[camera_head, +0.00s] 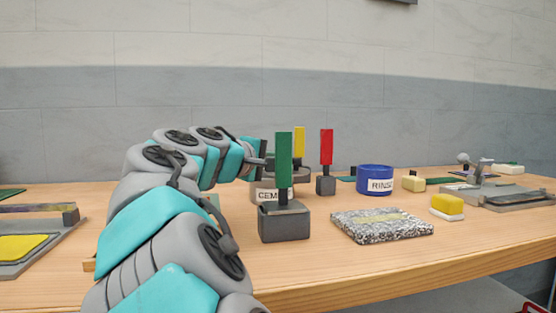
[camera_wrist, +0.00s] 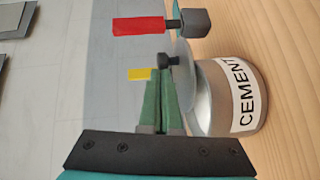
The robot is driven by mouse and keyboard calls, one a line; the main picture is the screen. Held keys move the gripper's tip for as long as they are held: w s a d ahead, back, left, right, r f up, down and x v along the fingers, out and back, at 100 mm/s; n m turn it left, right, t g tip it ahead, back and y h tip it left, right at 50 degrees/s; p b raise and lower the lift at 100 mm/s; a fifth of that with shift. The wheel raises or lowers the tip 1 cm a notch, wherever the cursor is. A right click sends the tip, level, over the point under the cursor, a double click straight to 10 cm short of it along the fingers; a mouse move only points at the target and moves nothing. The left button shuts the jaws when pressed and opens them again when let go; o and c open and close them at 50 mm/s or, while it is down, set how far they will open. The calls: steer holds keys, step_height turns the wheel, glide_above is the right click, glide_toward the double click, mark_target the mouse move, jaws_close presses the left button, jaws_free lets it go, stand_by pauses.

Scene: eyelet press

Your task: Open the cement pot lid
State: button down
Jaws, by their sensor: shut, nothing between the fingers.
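The cement pot (camera_head: 265,196) is a grey round pot with a white CEMENT label, left of centre on the bench. It is partly hidden behind a green-handled tool. In the wrist view, the pot (camera_wrist: 220,115) lies at the right. A pale disc at its top looks like the lid (camera_wrist: 184,75); I cannot tell if it sits flat. A dark knob-like part (camera_wrist: 168,61) shows just beyond my fingertips. My gripper (camera_wrist: 164,88) is shut and empty beside the pot's top. In the head view, its fingertips are near the pot and partly hidden.
The green-handled tool (camera_head: 284,160) stands in front of the pot. Yellow-handled (camera_head: 299,140) and red-handled (camera_head: 326,148) tools stand behind it. A blue rinse pot (camera_head: 374,178) and a speckled slab (camera_head: 382,225) are to the right. The front right bench edge is clear.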

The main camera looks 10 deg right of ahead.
steer(key=shift+w+d+n+t+y, duration=0.1)
steer(key=shift+d+n+t+y, duration=0.65)
steer(key=shift+t+y, duration=0.25)
steer(key=shift+w+d+r+p, duration=0.1)
steer(key=shift+w+d+p, duration=0.65)
steer(key=shift+d, duration=0.15)
steer(key=shift+p+x, duration=0.35)
steer(key=shift+x, duration=0.5)
steer(key=shift+p+x, duration=0.35)
steer(key=shift+x, duration=0.6)
steer(key=shift+w+r, duration=0.1)
steer(key=shift+w, duration=0.15)
